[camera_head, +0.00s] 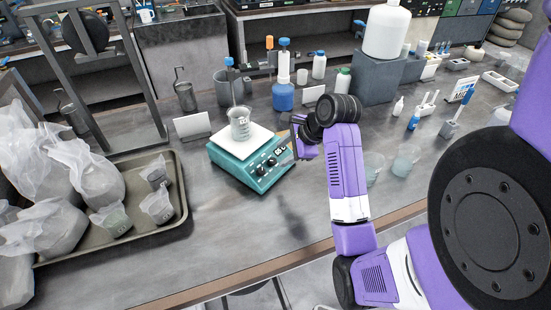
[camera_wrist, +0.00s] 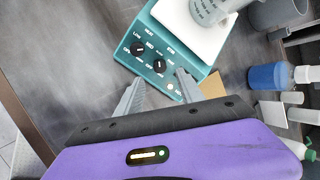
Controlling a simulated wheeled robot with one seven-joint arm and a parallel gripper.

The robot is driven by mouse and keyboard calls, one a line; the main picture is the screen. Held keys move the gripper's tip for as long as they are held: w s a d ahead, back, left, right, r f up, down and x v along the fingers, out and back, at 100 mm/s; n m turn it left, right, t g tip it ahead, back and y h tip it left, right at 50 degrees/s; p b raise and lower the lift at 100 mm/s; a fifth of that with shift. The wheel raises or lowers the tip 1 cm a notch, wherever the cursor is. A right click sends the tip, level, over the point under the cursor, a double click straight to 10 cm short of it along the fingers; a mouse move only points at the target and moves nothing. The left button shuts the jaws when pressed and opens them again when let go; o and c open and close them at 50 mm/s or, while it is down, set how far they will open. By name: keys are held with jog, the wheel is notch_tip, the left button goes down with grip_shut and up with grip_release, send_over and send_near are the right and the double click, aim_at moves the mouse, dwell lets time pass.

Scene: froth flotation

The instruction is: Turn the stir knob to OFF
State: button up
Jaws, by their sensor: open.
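A teal hotplate stirrer (camera_head: 240,165) with a white top (camera_head: 241,140) stands on the bench. Its sloped front carries two black knobs. In the wrist view the stir knob (camera_wrist: 159,66) is the right one, beside the STIR label, and the other knob (camera_wrist: 137,49) is to its left. Small pointer marks show, but I cannot read the setting for sure. My gripper (camera_wrist: 158,76) is open, its two grey fingers either side of the stir knob in the picture. Nothing is between them but the panel behind; contact is not clear. In the head view my gripper (camera_head: 287,154) is at the panel's right.
A glass beaker (camera_head: 240,124) stands on the white top. A blue-capped bottle (camera_head: 283,95) and a small white card stand (camera_head: 192,125) are behind. A tray (camera_head: 170,208) with bagged samples lies left. Glass beakers (camera_head: 404,161) stand right of my arm.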

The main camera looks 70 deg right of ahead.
aim_at(273, 161)
jog(key=shift+p+x, duration=0.3)
jog(key=shift+x, duration=2.9)
grip_shut()
